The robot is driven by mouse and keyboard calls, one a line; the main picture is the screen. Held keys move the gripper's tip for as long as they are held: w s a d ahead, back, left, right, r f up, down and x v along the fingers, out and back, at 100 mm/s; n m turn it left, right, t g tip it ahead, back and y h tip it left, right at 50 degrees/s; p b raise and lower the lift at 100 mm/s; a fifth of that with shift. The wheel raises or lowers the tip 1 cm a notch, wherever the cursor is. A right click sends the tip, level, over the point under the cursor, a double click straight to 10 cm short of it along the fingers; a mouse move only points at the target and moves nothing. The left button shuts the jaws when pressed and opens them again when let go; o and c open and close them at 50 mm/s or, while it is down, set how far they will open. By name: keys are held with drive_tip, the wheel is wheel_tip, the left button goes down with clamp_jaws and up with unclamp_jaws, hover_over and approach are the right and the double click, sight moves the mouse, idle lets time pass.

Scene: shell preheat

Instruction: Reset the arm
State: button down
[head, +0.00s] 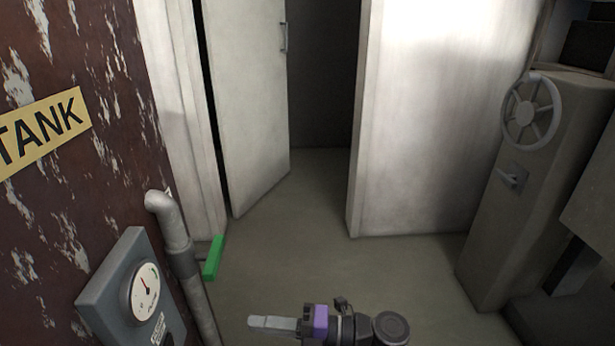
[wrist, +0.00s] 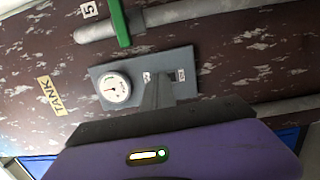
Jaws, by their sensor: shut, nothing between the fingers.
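My gripper (head: 260,322) is at the bottom of the head view, pointing left towards the tank side. Its fingers are shut with nothing between them. In the wrist view the closed fingers (wrist: 157,92) stand up in front of the grey gauge panel (wrist: 178,66), covering part of it. The purple gripper body (wrist: 200,155) fills the lower part of that view. In the head view my arm runs along the bottom edge; most of it is out of sight.
The rusty tank (head: 100,170) and gauge box (head: 125,285) stand left, beside a pipe (head: 178,235) with a green handle (head: 213,258). A door (head: 250,100) stands open. A pillar (head: 520,200) with a handwheel (head: 531,111) is right. The middle floor is clear.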

drive_tip(key=d+r+m+t+y, duration=0.2)
drive_tip(key=d+r+m+t, duration=0.35)
drive_tip(key=r+t, duration=0.25)
drive_tip(key=s+d+m+t+h, duration=0.5)
drive_tip(key=d+m+t+h, duration=0.2)
drive_tip(key=d+m+t, duration=0.4)
drive_tip(key=s+d+f+m+h, duration=0.3)
drive_tip(key=s+d+m+h, duration=0.65)
drive_tip(key=s+m, duration=0.4)
drive_tip(key=s+d+f+m+g+h, duration=0.1)
drive_tip(key=s+d+m+g+h, duration=0.15)
drive_tip(key=s, duration=0.65)
drive_tip(key=s+d+f+m+g+h, duration=0.1)
drive_tip(key=s+m+g, duration=0.2)
drive_tip(key=s, duration=0.6)
wheel_tip(320, 180, up, 23)
drive_tip(key=p, duration=2.3)
drive_tip(key=shift+r, duration=0.2)
